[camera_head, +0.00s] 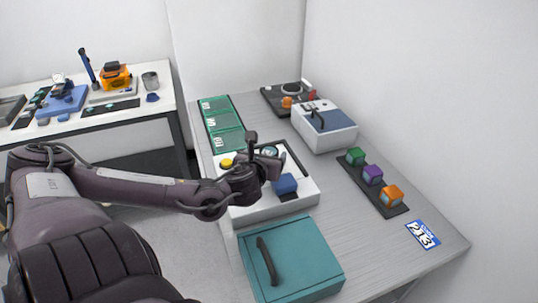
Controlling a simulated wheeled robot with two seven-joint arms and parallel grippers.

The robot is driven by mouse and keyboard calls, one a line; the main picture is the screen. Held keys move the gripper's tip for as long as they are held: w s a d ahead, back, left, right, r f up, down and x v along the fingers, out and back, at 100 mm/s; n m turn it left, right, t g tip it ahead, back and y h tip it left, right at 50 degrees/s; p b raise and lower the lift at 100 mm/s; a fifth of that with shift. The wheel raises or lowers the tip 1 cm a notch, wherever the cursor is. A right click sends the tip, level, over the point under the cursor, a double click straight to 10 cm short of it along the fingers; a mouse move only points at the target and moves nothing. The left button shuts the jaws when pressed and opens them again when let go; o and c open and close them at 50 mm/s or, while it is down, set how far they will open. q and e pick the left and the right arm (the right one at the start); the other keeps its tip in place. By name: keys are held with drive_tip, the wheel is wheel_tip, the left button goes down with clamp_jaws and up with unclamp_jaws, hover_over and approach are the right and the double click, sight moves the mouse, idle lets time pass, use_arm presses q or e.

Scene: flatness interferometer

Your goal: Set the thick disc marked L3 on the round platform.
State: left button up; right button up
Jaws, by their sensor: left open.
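My left gripper (266,160) is open over the white instrument (265,211) on the right-hand bench. A small round pale-teal piece (269,151) shows beside its fingers; I cannot tell whether it is a disc, and no L3 mark can be read. The gripper and forearm hide part of the instrument's top, and I cannot make out a round platform there. Green panels (223,121) with small pale labels lie behind the instrument; the labels are too small to read. My right gripper is out of view.
A blue block (285,184) and a yellow knob (226,162) are on the instrument. A teal box (300,254) with a dark handle stands in front. A white-and-blue case (324,126), coloured cubes on a dark strip (390,205) and a black device (270,97) stand right and behind.

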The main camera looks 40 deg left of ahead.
sight(269, 150)
use_arm(q)
drive_tip(key=x, duration=0.3)
drive_tip(key=shift+w+a+f, duration=0.15)
drive_tip(key=shift+w+f, duration=0.1)
drive_tip(key=shift+w+a+f, duration=0.2)
drive_tip(key=shift+w, duration=0.1)
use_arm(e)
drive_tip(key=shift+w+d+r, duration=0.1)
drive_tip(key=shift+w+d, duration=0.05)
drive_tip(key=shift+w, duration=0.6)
use_arm(q)
drive_tip(key=shift+c, duration=0.3)
drive_tip(key=shift+c, duration=1.3)
drive_tip(key=c, duration=0.7)
drive_tip(key=shift+c, duration=1.1)
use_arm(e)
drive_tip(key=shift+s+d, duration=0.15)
use_arm(q)
drive_tip(key=shift+r, duration=0.15)
